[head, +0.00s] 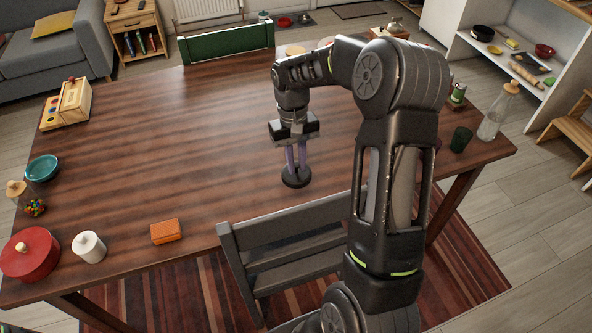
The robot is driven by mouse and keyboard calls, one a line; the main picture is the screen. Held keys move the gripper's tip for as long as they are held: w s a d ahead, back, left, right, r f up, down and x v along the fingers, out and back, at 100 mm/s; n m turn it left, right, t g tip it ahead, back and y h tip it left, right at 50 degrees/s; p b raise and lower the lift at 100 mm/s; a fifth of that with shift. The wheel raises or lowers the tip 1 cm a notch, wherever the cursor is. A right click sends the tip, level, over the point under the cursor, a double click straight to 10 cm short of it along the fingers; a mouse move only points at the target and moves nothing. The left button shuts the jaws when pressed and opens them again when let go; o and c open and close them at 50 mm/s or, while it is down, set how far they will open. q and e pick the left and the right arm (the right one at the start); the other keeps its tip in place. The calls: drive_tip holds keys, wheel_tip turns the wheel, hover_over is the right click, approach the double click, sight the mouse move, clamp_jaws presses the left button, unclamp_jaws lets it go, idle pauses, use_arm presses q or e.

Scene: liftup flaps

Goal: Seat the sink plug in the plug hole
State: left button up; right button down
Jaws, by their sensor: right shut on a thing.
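My right arm reaches over the near side of the wooden table. My right gripper (296,168) points down and is shut on a dark round disc, which looks like the sink plug (296,181). The disc is at the fingertips, low over the tabletop; I cannot tell whether it touches the wood. I see no sink or plug hole in this view. My left gripper is not in view.
The wooden table (190,130) is mostly clear in the middle. An orange block (165,231), white jar (89,247), red pot (30,255) and teal bowl (42,168) line its left and near edges. A grey chair (290,245) stands at the near edge. A glass bottle (493,120) stands right.

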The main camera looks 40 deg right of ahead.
sight(296, 163)
drive_tip(key=shift+f, duration=1.85)
drive_tip(key=shift+f, duration=0.1)
drive_tip(key=shift+f, duration=0.15)
drive_tip(key=c, duration=1.4)
unclamp_jaws()
drive_tip(key=shift+o, duration=0.2)
wheel_tip(296, 163, up, 12)
drive_tip(key=w, duration=0.1)
drive_tip(key=shift+w+d+r+b, duration=0.2)
drive_tip(key=shift+w+d+b, duration=0.05)
drive_tip(key=shift+w+b, duration=0.15)
